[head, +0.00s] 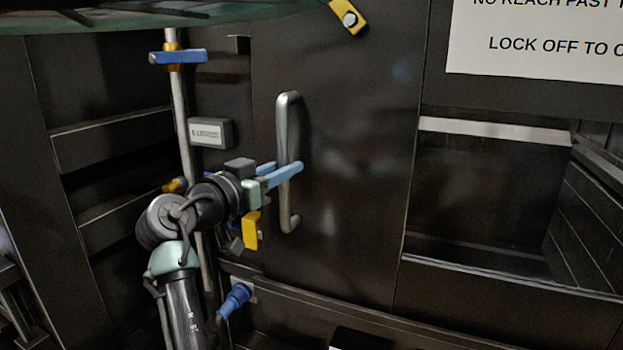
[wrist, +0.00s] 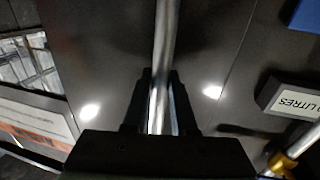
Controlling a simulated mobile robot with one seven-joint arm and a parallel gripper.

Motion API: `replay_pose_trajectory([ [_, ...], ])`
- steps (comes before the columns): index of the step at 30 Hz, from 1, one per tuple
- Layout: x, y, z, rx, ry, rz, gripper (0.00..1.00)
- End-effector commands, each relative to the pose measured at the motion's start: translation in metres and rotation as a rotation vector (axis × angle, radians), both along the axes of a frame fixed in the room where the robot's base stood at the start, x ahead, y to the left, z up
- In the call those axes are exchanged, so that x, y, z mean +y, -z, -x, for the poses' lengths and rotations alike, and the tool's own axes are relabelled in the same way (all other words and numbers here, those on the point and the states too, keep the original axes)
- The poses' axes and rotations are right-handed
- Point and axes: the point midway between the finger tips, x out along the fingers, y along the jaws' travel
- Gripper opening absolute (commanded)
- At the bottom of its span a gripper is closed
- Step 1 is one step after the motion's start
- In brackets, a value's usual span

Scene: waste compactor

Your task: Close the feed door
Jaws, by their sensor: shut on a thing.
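The feed door (head: 355,180) is a dark flat panel left of the open feed opening (head: 490,200) in the head view. A vertical metal bar handle (head: 287,125) stands on the door's left part. My gripper (head: 285,172) has its light-blue fingers around the handle's middle and is shut on it. In the wrist view the handle (wrist: 163,40) runs between the dark fingers (wrist: 160,105). The feed opening shows to the right of the door, uncovered. The fingers hide a short piece of the handle.
A vertical pipe (head: 181,115) with a blue lever (head: 178,57) stands left of the door. A grey label box (head: 211,133) is beside it. A white sign (head: 540,45) hangs above the opening.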

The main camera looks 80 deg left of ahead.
Motion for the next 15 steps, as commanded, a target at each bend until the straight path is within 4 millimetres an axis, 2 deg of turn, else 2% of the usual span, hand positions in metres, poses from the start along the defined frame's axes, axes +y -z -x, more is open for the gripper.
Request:
replay_pose_trajectory([
  [15, 0.0055, -0.0006, 0.0056, 0.001, 0.001, -0.001, 0.0],
])
